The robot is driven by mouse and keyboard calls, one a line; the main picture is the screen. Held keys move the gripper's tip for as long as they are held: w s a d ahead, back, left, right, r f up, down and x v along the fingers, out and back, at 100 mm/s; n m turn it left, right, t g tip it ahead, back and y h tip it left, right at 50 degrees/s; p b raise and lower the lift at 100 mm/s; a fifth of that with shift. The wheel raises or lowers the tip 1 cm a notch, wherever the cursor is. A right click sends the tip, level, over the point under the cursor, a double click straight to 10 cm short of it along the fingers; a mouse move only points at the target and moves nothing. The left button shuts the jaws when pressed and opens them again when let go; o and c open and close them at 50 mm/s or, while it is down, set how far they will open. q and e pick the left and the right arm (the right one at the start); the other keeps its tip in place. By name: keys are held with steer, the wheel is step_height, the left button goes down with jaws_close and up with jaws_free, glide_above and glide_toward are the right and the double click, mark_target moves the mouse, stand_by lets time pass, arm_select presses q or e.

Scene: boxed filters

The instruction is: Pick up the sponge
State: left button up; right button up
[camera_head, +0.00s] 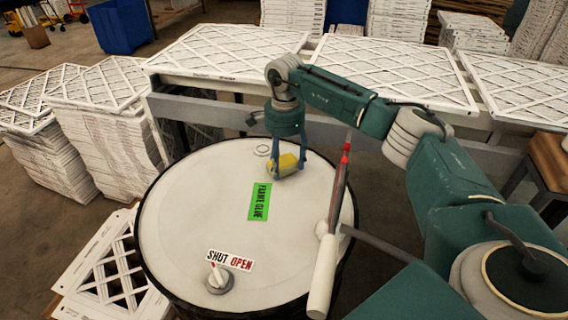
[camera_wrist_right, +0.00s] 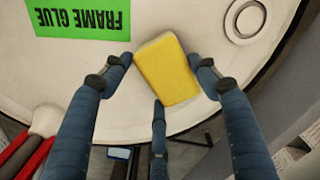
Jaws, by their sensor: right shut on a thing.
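The yellow sponge (camera_head: 284,164) is at the far part of a round drum lid (camera_head: 190,200), near the green "FRAME GLUE" label (camera_head: 259,202). My right gripper (camera_head: 288,160) reaches down from above and is shut on the sponge. In the right wrist view the sponge (camera_wrist_right: 167,70) sits between the blue fingers of the gripper (camera_wrist_right: 165,75), slightly tilted in the picture. I cannot tell whether the sponge still touches the lid. My left gripper is not in view.
A "SHUT OPEN" valve (camera_head: 218,278) sits on the near part of the lid. A red and white handled tool (camera_head: 330,240) stands at the drum's right edge. Framed filters (camera_head: 400,70) lie on a rack behind, and filter stacks (camera_head: 110,130) stand at left.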

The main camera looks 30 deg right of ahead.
mark_target(285, 163)
step_height(285, 163, up, 20)
steer(key=b, duration=0.1)
